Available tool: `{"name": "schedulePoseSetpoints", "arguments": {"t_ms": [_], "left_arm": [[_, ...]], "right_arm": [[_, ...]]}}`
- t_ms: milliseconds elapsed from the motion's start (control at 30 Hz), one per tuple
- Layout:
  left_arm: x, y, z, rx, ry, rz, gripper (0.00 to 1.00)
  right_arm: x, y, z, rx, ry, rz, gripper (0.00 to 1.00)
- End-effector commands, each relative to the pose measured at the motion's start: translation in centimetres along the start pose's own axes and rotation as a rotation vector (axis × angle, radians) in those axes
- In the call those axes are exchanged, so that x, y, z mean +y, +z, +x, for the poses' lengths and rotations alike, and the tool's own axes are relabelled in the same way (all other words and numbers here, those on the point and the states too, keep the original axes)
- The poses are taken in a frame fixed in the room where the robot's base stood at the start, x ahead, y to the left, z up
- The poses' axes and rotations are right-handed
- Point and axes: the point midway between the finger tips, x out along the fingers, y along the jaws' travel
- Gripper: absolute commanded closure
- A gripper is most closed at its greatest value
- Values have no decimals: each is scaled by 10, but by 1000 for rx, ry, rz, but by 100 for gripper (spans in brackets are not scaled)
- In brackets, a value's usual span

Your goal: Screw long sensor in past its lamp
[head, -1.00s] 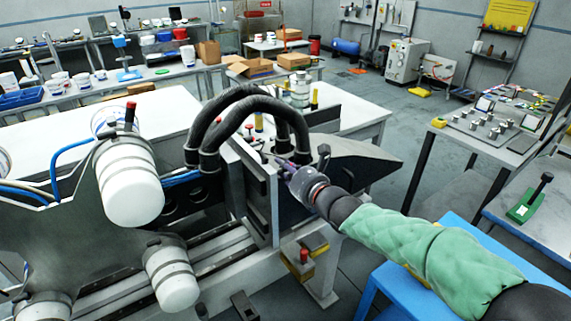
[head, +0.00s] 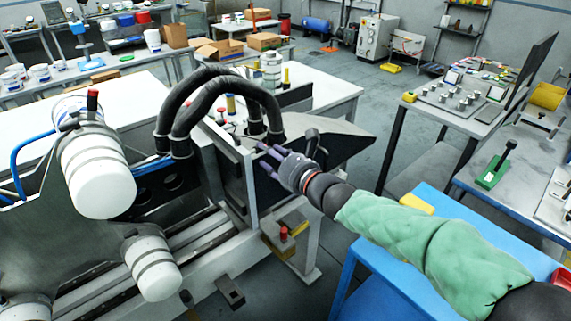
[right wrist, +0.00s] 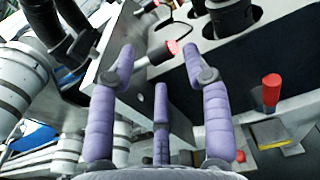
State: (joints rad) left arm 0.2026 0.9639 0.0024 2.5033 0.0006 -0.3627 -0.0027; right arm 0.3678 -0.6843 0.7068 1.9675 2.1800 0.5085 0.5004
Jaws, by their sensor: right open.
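My right gripper (head: 266,158), with purple padded fingers, is at the upright metal plate (head: 238,182) of the machine. In the right wrist view the right gripper (right wrist: 158,58) is open, its fingers spread. A short metal cylinder with a glowing red end, seemingly the sensor (right wrist: 156,54), shows between and beyond the fingertips, near the plate's edge. A thin dark cable curves near it. I cannot tell how far it is screwed in, or whether a finger touches it. The sensor is too small to make out in the head view. My left gripper is not in view.
Thick black hoses (head: 215,95) arch just behind the plate. White banded cylinders (head: 96,172) stand at the left. A red knob (right wrist: 271,88) sits right of the fingers in the right wrist view. A blue table (head: 372,262) lies under my right arm.

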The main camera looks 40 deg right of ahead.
Motion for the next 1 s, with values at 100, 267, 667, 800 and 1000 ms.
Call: {"name": "schedulePoseSetpoints", "arguments": {"t_ms": [100, 267, 667, 800, 1000], "left_arm": [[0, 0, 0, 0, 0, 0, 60], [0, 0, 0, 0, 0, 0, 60], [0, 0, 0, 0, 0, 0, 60], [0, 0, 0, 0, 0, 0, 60], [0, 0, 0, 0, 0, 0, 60]], "right_arm": [[-1, 1, -26, -1, -5, -2, 51], [-1, 1, -51, -2, -5, -1, 51], [0, 0, -70, -1, 1, 0, 51], [0, 0, -70, -1, 1, 0, 51], [0, 0, -70, -1, 1, 0, 51]]}}
